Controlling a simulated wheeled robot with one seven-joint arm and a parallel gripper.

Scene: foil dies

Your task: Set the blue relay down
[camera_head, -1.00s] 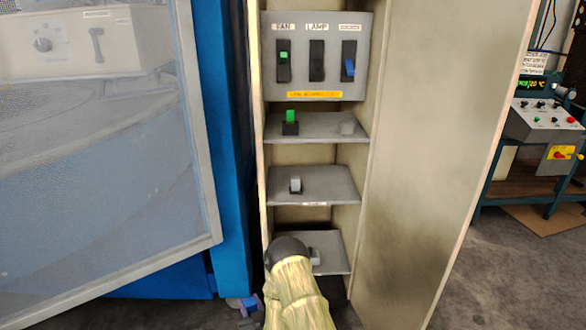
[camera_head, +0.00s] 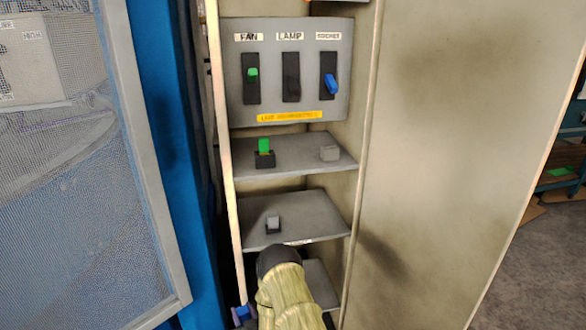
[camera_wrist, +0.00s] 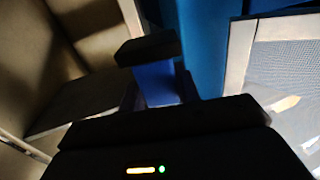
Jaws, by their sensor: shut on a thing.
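The blue relay, a blue block with a black end, shows in the wrist view (camera_wrist: 157,84). My gripper (camera_wrist: 160,94) is shut on it, with a finger on each side. In the head view a bit of the blue relay (camera_head: 241,314) shows at the lower left of my arm, beside the cabinet's left edge. My gripper is mostly hidden there behind my arm. The relay appears clear of any shelf, outside the cabinet. Another blue piece (camera_head: 331,84) sits tilted in the rightmost slot of the panel.
The cabinet holds a labelled panel (camera_head: 290,108) with a green piece in the FAN slot. A shelf below (camera_head: 300,148) bears a green-topped block and a grey block. The middle shelf (camera_head: 310,215) bears one grey block. The lowest shelf (camera_head: 318,280) is partly hidden. A mesh door (camera_head: 100,200) stands left.

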